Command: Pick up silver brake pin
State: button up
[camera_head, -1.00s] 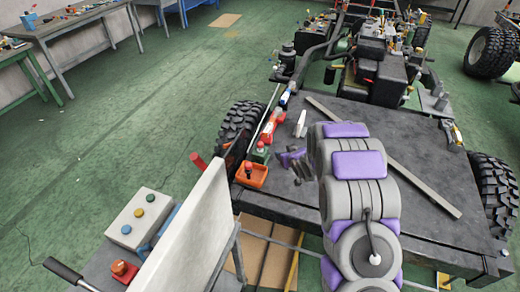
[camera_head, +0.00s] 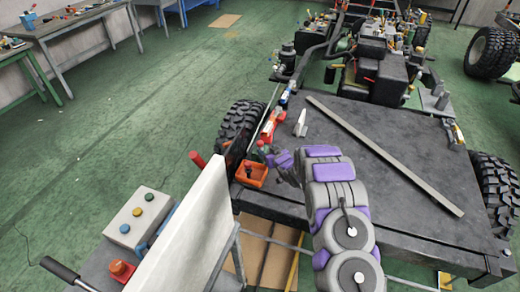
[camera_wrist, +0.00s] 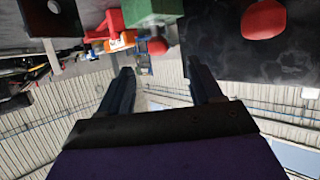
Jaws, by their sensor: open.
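I cannot pick out a silver brake pin with certainty. A small pale upright piece (camera_head: 301,123) stands on the dark chassis deck (camera_head: 360,200) and could be it, but it is too small to tell. My gripper (camera_head: 272,160) is over the deck's left edge, below that piece in the picture and just above and right of an orange tray (camera_head: 251,180). In the wrist view my gripper's two fingers (camera_wrist: 164,85) are spread with nothing between them. Beyond their tips are a green block (camera_wrist: 150,10) and a small red knob (camera_wrist: 157,46).
A red tool (camera_head: 271,124) lies along the deck's left edge. A long grey bar (camera_head: 385,155) lies diagonally across the deck. A white panel (camera_head: 185,235) and a control box (camera_head: 140,217) stand at the lower left. A red rounded object (camera_wrist: 263,18) shows in the wrist view.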

aim_at(262, 145)
jog(key=x, duration=0.4)
jog(key=shift+w+f+b, duration=0.25)
jog(key=shift+b, duration=0.15)
jog(key=shift+w+a, duration=0.25)
jog(key=shift+w, duration=0.35)
jog(key=shift+w+a+f+b, duration=0.2)
jog(key=shift+w+f+b, duration=0.25)
jog(key=shift+w, duration=0.15)
jog(key=shift+b+x, duration=0.5)
jog(key=shift+x, duration=1.1)
jog(key=shift+w+r, duration=0.1)
jog(key=shift+r, duration=0.05)
jog(key=c, duration=1.1)
jog(key=shift+r, duration=0.1)
